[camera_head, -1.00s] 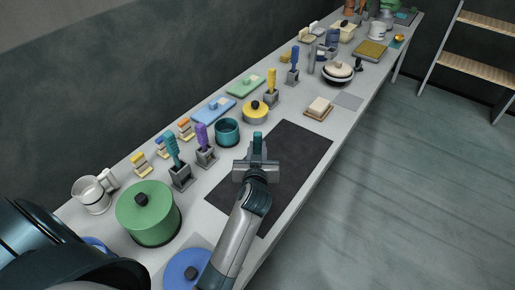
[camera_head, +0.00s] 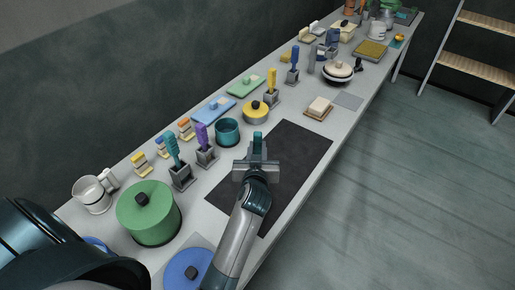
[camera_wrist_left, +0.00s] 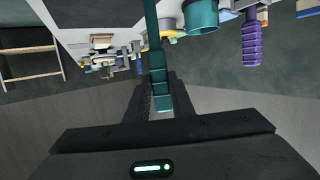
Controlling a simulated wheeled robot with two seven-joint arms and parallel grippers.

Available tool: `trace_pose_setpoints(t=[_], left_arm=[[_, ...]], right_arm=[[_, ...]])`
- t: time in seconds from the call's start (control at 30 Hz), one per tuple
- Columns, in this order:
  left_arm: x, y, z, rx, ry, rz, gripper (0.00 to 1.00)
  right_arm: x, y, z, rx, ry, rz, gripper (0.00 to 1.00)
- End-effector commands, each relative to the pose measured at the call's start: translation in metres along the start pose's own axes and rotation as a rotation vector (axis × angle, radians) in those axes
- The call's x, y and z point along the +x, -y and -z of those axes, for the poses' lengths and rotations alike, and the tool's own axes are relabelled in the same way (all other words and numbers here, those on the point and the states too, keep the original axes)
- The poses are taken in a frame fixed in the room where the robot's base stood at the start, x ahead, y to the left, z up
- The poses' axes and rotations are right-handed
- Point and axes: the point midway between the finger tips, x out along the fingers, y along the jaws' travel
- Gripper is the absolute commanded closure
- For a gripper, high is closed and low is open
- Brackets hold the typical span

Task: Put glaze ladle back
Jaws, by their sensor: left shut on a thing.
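My left gripper (camera_head: 257,163) is over the dark mat (camera_head: 300,150) on the bench. It is shut on a teal long-handled tool, likely the glaze ladle (camera_wrist_left: 158,88). In the left wrist view the teal handle is between the fingers and a thin teal shaft runs up out of the frame, so its far end is hidden. In the head view the teal piece (camera_head: 257,139) stands up beyond the fingers. A teal pot (camera_head: 228,131) is just left of the gripper. My right gripper is not in view.
Teal (camera_head: 172,150), purple (camera_head: 201,137) and yellow (camera_head: 272,82) handled tools stand in grey holders left of the mat. A green lidded pot (camera_head: 148,212) and a blue lid (camera_head: 188,271) are nearer. A soap-like block (camera_head: 319,105) lies beyond the mat. Much of the mat is bare.

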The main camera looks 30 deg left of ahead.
Motion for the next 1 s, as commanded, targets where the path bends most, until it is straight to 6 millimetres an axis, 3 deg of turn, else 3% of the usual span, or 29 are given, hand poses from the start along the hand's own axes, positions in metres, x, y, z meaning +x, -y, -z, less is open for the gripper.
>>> trace_pose_setpoints(t=[1.0], left_arm=[[0.0024,-0.0001,-0.0088,0.0,-0.001,0.0,1.0]], right_arm=[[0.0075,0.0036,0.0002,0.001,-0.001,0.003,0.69]])
